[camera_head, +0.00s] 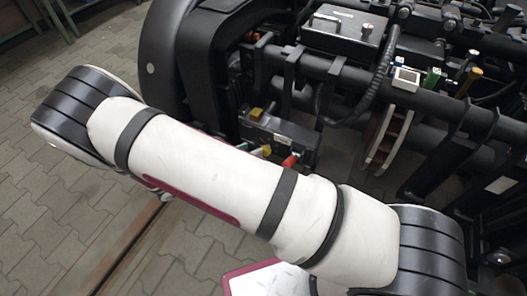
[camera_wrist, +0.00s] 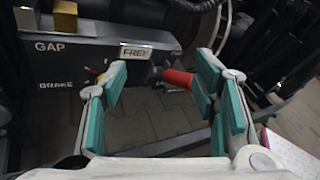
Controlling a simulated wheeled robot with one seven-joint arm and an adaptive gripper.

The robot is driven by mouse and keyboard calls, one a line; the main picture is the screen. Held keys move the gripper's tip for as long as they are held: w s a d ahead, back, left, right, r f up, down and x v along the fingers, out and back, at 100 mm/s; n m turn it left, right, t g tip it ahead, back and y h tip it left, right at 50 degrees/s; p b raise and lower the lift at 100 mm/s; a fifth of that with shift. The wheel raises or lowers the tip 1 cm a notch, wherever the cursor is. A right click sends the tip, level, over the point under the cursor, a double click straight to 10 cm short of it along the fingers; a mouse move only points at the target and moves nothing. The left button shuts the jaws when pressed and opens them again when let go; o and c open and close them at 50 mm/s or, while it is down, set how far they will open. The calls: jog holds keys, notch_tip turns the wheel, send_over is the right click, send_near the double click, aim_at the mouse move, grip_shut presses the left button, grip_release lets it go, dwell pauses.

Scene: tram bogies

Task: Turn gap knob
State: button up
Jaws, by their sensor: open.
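A yellow, block-shaped knob (camera_wrist: 65,16) stands on top of a dark control box (camera_wrist: 60,65) in the wrist view, just above the word GAP. The knob also shows in the head view (camera_head: 256,114), on the box's upper left. The box carries the word BRAKE lower down and a plate reading FREE (camera_wrist: 136,52). A red handle (camera_wrist: 178,78) sticks out at the box's right. My gripper (camera_wrist: 162,68) is open and empty, its teal-padded fingers spread either side of the red handle's area. The yellow knob is left of both fingers. In the head view my gripper is hidden.
Black bogie frame with pipes and a thick hose (camera_head: 380,85) surrounds the box. A brake disc (camera_head: 388,138) stands to its right, and a black wheel (camera_head: 165,60) to its left. My white arm crosses the head view. Paved floor (camera_head: 60,215) is open at left.

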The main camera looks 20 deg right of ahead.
aim_at(266, 149)
notch_tip(266, 149, down, 15)
jog(key=a+n+t+y, duration=0.2)
jog(key=n+t, duration=0.6)
jog(key=n, duration=0.3)
jog(key=b+x, duration=0.3)
jog(key=x, duration=1)
jog(key=shift+d, duration=0.4)
jog(key=c, duration=1.2)
